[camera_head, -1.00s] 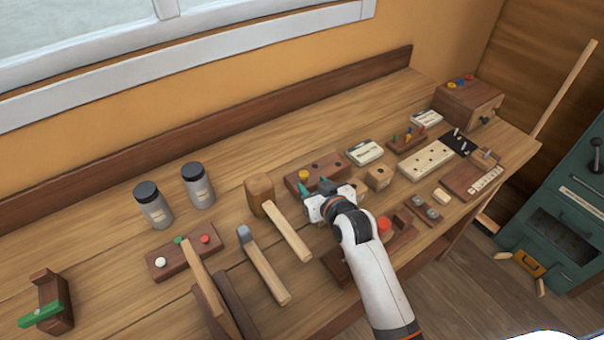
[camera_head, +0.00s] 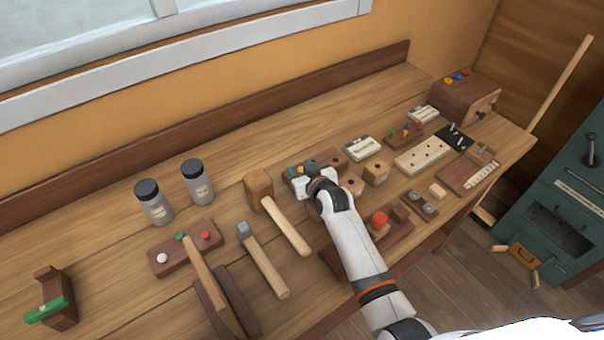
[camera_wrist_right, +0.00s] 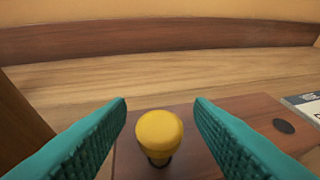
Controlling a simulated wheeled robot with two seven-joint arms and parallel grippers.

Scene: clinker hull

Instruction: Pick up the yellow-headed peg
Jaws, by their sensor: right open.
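The yellow-headed peg (camera_wrist_right: 159,129) stands upright in a dark wooden block (camera_wrist_right: 195,115), seen in the right wrist view. My right gripper (camera_head: 301,170) is open, with its teal fingers on either side of the yellow head. A gap shows between the head and each finger in the wrist view. In the head view the gripper covers the left part of the block (camera_head: 333,158) and largely hides the peg. My left gripper is not in view.
A wooden mallet (camera_head: 259,187) lies close left of the gripper. Small wooden cubes (camera_head: 376,171) stand to its right, and a labelled box (camera_head: 363,148) lies behind them. A red-topped piece (camera_head: 380,219) is nearer the front edge. Bench behind the block is clear.

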